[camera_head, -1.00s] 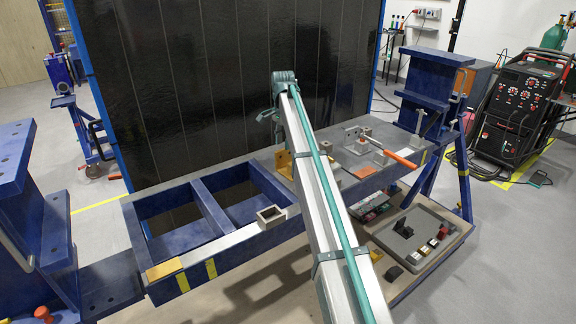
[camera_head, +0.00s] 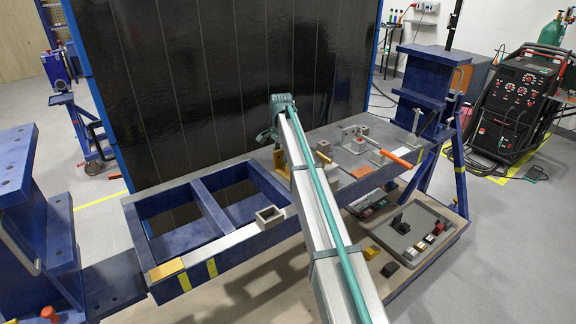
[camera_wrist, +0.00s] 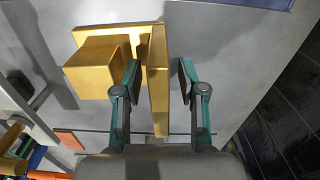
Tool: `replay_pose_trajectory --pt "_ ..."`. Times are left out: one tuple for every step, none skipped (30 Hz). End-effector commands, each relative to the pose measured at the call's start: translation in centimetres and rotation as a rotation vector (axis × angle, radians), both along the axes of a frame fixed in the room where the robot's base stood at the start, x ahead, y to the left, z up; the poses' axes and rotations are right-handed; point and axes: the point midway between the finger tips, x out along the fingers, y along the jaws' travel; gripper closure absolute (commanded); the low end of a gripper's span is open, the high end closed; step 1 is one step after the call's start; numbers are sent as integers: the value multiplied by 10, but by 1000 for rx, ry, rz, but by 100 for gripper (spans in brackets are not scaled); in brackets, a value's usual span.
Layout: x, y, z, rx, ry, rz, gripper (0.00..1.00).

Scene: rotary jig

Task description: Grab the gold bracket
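The gold bracket (camera_wrist: 100,72) fills the upper left of the wrist view, with a blocky part on the left and an upright plate seen almost edge-on. My gripper (camera_wrist: 159,80) is open, with one finger on each side of that plate. Small gaps show between the plate and both fingers; the left finger is close to the block part. In the head view the bracket (camera_head: 281,161) shows only partly behind my arm on the table top, and my fingertips are hidden there.
The blue-framed table (camera_head: 215,255) has two open bays left of my arm. A small grey square block (camera_head: 269,217) sits on its front edge. A clamp with an orange handle (camera_head: 396,158) and an orange plate (camera_head: 362,172) lie to the right. A dark panel (camera_head: 230,90) stands behind.

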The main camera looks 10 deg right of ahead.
Motion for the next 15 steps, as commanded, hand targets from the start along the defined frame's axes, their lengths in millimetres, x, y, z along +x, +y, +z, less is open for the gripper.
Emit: replay_pose_trajectory --pt "0 0 0 0 0 0 71" --pt "0 0 0 0 0 0 76" --pt "0 0 0 0 0 0 83" --pt "0 0 0 0 0 0 88" --pt "0 0 0 0 0 0 93" --pt "0 0 0 0 0 0 100" --pt "0 0 0 0 0 0 100" --pt "0 0 0 0 0 0 100" --pt "0 0 0 0 0 0 100" --pt "0 0 0 0 0 0 100" --pt "0 0 0 0 0 0 100" --pt "0 0 0 0 0 0 100" --pt "0 0 0 0 0 0 100" --pt "0 0 0 0 1 0 100" --pt "0 0 1 0 0 0 100"
